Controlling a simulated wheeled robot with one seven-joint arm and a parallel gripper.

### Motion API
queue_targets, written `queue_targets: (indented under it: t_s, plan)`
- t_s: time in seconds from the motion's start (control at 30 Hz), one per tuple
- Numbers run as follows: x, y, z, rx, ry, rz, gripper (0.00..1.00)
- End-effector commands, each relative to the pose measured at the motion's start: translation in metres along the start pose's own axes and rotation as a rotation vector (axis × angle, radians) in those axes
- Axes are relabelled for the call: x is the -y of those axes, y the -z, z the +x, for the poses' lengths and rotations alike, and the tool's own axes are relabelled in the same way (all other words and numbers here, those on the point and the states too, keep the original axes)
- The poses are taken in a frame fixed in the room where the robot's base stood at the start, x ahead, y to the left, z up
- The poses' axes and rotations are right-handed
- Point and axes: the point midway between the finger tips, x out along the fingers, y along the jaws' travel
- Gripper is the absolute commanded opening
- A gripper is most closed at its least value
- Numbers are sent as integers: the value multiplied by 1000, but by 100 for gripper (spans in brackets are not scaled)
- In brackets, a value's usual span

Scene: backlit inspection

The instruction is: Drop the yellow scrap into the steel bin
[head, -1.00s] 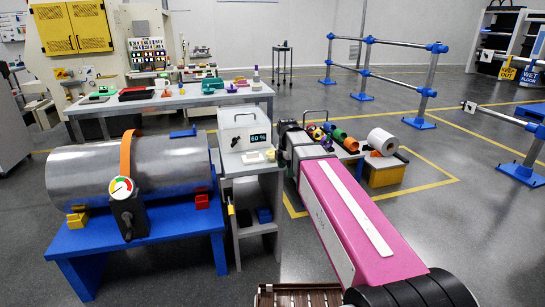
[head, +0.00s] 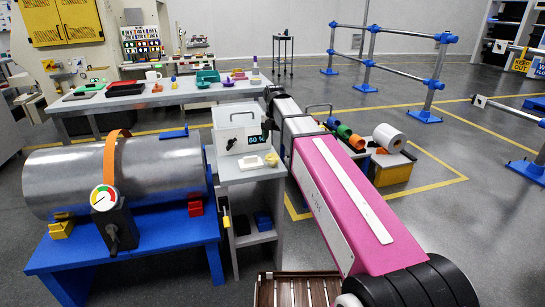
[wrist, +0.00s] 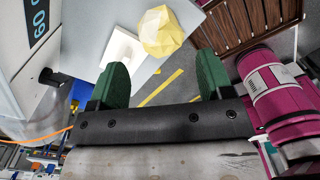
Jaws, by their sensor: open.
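The yellow scrap (wrist: 161,30) is a pale yellow faceted lump in the wrist view. It lies beside a flat white piece (wrist: 122,47) on a light grey stand top. In the head view the scrap (head: 271,159) shows small at the stand's right edge, below the white box. My gripper (wrist: 162,62) has two dark green fingers spread wide with nothing between them. The scrap is beyond the fingertips, apart from them. In the head view my pink arm reaches past the stand's right side; the fingers cannot be made out there. I cannot pick out a steel bin in either view.
The white box with a 60 % display (head: 240,131) stands on the grey stand (head: 240,178), close to my gripper. A large metal cylinder (head: 80,178) rests on a blue table at left. A brown slatted crate (head: 297,290) is low in front. A long bench (head: 200,95) stands behind.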

Motion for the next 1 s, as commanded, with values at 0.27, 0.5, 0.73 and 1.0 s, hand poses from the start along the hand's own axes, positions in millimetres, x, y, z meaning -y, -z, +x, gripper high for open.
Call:
queue_targets:
  t_s: [0.27, 0.5, 0.73, 1.0]
  plan:
    - [0, 1, 20, -1, 1, -4, 73]
    - [0, 1, 52, -1, 1, -3, 73]
    - [0, 1, 62, -1, 1, -2, 73]
    - [0, 3, 96, -1, 1, -2, 73]
